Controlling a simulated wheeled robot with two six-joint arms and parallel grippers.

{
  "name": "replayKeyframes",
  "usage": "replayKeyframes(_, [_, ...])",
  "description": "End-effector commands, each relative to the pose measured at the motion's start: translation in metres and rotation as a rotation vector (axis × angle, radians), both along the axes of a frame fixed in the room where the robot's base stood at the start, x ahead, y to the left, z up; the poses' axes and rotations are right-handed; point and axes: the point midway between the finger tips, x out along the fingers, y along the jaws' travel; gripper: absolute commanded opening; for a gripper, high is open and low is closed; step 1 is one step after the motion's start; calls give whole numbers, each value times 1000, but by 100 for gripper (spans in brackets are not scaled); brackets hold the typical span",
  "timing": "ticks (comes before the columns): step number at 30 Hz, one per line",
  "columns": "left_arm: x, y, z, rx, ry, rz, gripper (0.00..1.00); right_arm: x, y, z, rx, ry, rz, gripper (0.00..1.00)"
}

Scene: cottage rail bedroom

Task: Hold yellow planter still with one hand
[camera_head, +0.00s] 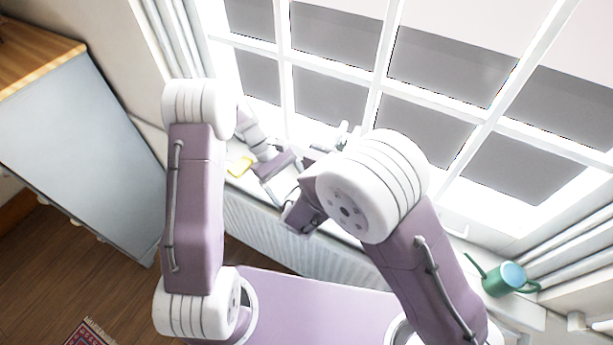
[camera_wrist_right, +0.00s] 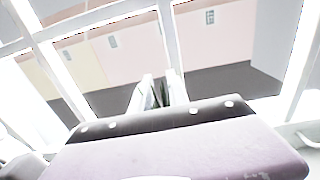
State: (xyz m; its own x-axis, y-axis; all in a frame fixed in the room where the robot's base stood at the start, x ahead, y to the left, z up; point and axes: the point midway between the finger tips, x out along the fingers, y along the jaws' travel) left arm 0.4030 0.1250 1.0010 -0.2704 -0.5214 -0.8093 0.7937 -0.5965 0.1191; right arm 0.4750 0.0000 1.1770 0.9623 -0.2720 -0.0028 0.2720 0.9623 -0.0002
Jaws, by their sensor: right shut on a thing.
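The yellow planter (camera_head: 238,166) shows as a small yellow patch on the windowsill in the head view, left of centre. The rest of it is hidden or too small to make out. My left gripper (camera_head: 283,168) is beside it to the right, partly covered by arm links, and its fingers are not clear. My right gripper (camera_head: 342,130) is by the window, right of the yellow patch and apart from it. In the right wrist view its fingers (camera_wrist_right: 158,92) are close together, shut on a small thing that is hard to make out. No yellow shows there.
A green watering can (camera_head: 505,278) stands on the sill at the right. The large paned window (camera_head: 440,60) is close behind my grippers. A white radiator (camera_head: 275,235) is below the sill. A grey cabinet (camera_head: 75,145) with a wooden top stands at the left.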

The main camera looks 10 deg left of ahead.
Motion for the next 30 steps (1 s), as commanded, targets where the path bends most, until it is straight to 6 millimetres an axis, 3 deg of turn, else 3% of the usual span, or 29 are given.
replayKeyframes(3, [29, -11, -17, -160, 148, 161, 83, 0, 0, 0, 0, -1, 0, 0])
replayKeyframes(6, [47, -16, -23, -283, 244, 253, 83, 0, 0, 0, 1, -1, 0, 0])
replayKeyframes(11, [60, -18, -27, -413, 334, 325, 83, 0, 0, 0, 1, -1, 0, 0])
replayKeyframes(20, [62, -23, -28, -454, 360, 339, 83, 0, 0, 0, 1, -1, -1, 0])
replayKeyframes(30, [43, -87, -55, -452, 361, 336, 83, 0, 0, 0, 1, -1, -1, 0])
